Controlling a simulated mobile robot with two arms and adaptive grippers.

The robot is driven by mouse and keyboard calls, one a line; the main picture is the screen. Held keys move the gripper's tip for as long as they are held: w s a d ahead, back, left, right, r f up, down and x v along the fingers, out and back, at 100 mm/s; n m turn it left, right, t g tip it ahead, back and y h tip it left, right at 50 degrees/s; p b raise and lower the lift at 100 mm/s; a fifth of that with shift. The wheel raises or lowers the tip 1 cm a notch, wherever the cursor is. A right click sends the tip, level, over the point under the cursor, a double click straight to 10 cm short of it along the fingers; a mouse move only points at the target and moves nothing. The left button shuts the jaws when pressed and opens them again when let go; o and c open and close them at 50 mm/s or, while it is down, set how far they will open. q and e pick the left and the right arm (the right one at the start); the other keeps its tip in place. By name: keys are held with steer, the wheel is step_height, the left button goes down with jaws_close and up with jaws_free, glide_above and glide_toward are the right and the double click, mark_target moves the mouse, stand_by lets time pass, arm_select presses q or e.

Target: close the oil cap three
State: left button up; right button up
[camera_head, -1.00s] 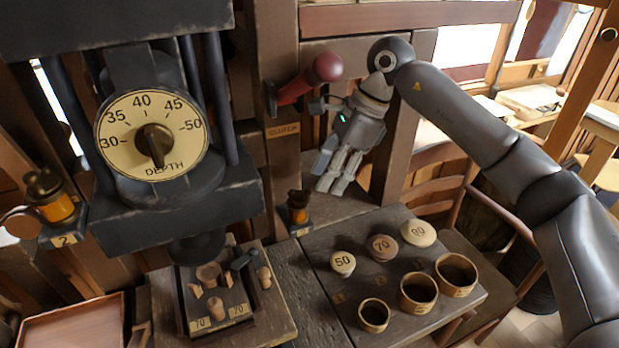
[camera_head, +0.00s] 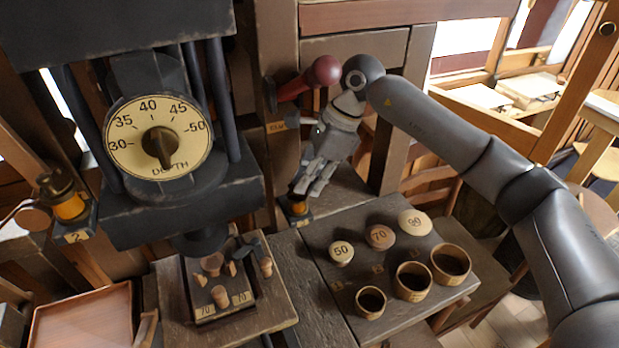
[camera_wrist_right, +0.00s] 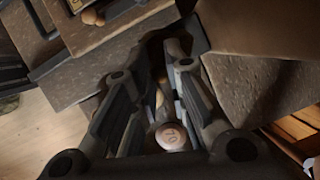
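My right gripper (camera_head: 312,184) hangs fingers down over a small oil cup (camera_head: 299,209) at the back edge of the bench, right of the press. Only the cup's amber lower part and its label plate show below the fingers; its cap is hidden there. In the right wrist view the gripper (camera_wrist_right: 158,85) is open, its fingers apart. A pale round disc (camera_wrist_right: 172,137) with a mark shows between the finger bases; I cannot tell what it is. Another oil cup (camera_head: 68,205), labelled 2, stands left of the press. My left gripper is not in view.
A red-knobbed lever (camera_head: 322,71) sits close beside my right wrist. The press with its depth dial (camera_head: 158,137) stands to the left. A wooden tray (camera_head: 40,340) lies lower left.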

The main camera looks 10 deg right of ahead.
jaws_close()
steer(key=shift+a+f+m+b, duration=0.1)
steer(key=shift+m+b, duration=0.3)
steer(key=shift+b, duration=0.2)
steer(key=m+b, duration=0.1)
steer(key=m+t+b, duration=0.1)
steer(key=b, duration=0.1)
steer(key=shift+s+a, duration=0.3)
steer(key=shift+a, duration=0.1)
steer(key=shift+s+a+m+t+h+b, duration=0.15)
steer(key=shift+m+t+b, duration=0.1)
steer(key=shift+m+b, duration=0.25)
steer(key=shift+a+m+t+h+b, duration=0.15)
steer(key=shift+m+t+b, duration=0.1)
steer(key=shift+m, duration=0.35)
steer(key=shift+a+m+b, duration=0.15)
steer(key=shift+m+b, duration=0.25)
steer(key=shift+m, duration=0.2)
steer(key=shift+r, duration=0.2)
